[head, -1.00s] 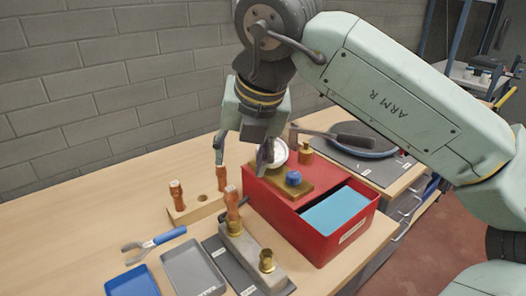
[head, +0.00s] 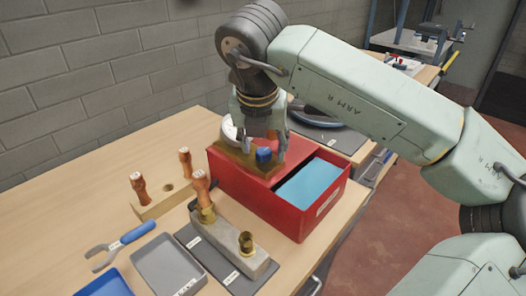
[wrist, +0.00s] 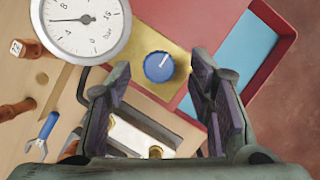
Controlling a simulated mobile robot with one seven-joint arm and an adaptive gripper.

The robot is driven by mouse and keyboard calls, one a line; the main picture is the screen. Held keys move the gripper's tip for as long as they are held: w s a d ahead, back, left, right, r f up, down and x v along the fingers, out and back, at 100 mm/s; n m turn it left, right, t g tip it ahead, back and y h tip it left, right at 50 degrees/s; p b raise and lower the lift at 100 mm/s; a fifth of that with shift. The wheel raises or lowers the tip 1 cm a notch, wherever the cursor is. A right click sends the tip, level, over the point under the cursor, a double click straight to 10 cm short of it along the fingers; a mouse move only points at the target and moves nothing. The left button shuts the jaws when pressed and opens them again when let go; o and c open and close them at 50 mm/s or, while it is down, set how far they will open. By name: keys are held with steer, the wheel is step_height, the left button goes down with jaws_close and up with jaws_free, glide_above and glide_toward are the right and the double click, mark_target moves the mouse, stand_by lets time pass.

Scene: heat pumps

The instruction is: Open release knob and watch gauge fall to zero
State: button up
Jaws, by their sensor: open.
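The blue release knob (head: 264,154) sits on a brass plate (wrist: 128,70) on top of a red box (head: 245,185). In the wrist view the knob (wrist: 159,67) has a white mark pointing up and right. The white-faced round gauge (wrist: 82,22) stands beside it, its needle pointing left, between the 4 and the 8. In the head view the gauge (head: 229,131) is partly hidden by my gripper. My gripper (head: 262,143) is open and empty, pointing down over the plate. Its fingers show on either side below the knob in the wrist view; I cannot tell whether they touch it.
The box has a blue-lined open compartment (head: 311,187). A grey block with brass fittings (head: 232,243) stands in front, near a wooden rack with orange-handled tools (head: 160,201). Bare table is at far left.

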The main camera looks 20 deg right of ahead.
steer(key=shift+w+f, duration=0.2)
steer(key=shift+f, duration=0.35)
jaws_close()
